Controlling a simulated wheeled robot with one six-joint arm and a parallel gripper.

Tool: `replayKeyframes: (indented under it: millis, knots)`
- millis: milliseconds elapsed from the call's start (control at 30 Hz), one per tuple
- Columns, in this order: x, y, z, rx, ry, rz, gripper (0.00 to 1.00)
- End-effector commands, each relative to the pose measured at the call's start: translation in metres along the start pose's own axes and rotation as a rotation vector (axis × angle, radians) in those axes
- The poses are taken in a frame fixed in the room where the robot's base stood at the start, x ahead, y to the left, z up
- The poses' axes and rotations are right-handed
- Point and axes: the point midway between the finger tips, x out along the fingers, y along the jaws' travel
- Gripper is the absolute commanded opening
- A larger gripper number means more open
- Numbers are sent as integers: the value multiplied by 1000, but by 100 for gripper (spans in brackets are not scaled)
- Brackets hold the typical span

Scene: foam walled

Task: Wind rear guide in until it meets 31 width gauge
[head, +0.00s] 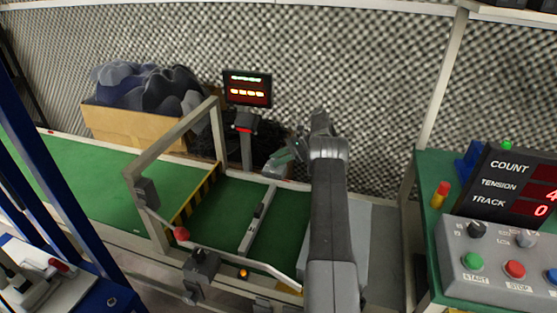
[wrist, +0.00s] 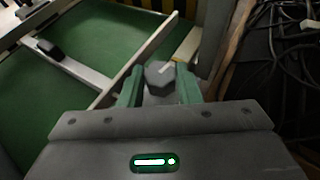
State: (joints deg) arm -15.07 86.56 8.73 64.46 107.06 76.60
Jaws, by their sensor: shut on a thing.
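My gripper (wrist: 160,88) has its two green fingers closed around a grey faceted knob (wrist: 159,74) with a pale mark on its top. In the head view my gripper (head: 283,158) is at the back edge of the green belt, and the knob cannot be made out there. A long pale rail (wrist: 143,62), likely the rear guide, runs diagonally beside the knob in the wrist view. A pale bar with a dark block (wrist: 50,48) lies across the green bed towards this rail; it also shows in the head view (head: 249,234). No 31 marking is readable.
A frame with a red-knobbed bar (head: 181,234) stands over the belt. Cables (wrist: 262,50) hang close to the right of my gripper. A control panel (head: 500,262) is at right.

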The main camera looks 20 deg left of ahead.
Motion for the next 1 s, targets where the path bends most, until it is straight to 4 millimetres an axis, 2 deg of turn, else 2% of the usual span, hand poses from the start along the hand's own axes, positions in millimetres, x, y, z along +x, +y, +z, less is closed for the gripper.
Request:
replayKeyframes:
  millis: [200, 233, 333, 667, 767, 1000]
  knots:
    - [1, 0, 0, 1, -2, 2, 7]
    - [1, 0, 0, 1, -2, 2, 32]
    - [1, 0, 0, 1, -2, 1, 52]
    - [-1, 0, 3, 0, -1, -1, 52]
    - [-6, 0, 14, -2, 0, -1, 52]
    - [-24, 0, 58, -2, -1, -1, 52]
